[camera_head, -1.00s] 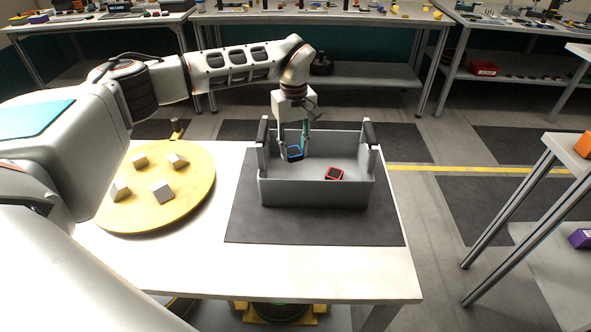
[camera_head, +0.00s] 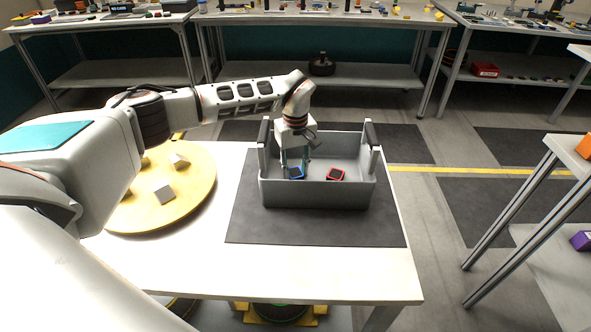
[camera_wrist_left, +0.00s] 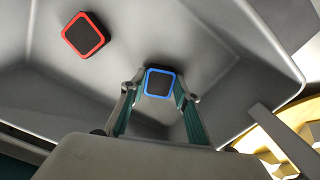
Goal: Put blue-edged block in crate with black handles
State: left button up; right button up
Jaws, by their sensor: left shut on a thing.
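The blue-edged block (camera_head: 296,173) is low inside the grey crate with black handles (camera_head: 318,196), in its left part. My left gripper (camera_head: 294,166) reaches down into the crate and is shut on this block. In the left wrist view the block (camera_wrist_left: 159,83), with its dark face and blue rim, sits between the fingertips of my left gripper (camera_wrist_left: 158,88). I cannot tell whether the block touches the crate floor. My right gripper is not in view.
A red-edged block (camera_head: 335,175) lies in the crate, right of the blue-edged one. The crate stands on a dark mat (camera_head: 300,229). The table's front right is clear.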

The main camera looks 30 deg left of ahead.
aim_at(295, 174)
pick_arm(q)
jog(key=o, duration=1.1)
jog(key=shift+f, duration=0.15)
notch_tip(295, 174, up, 12)
jog(key=shift+r, duration=0.2)
jog(key=shift+s+f, duration=0.1)
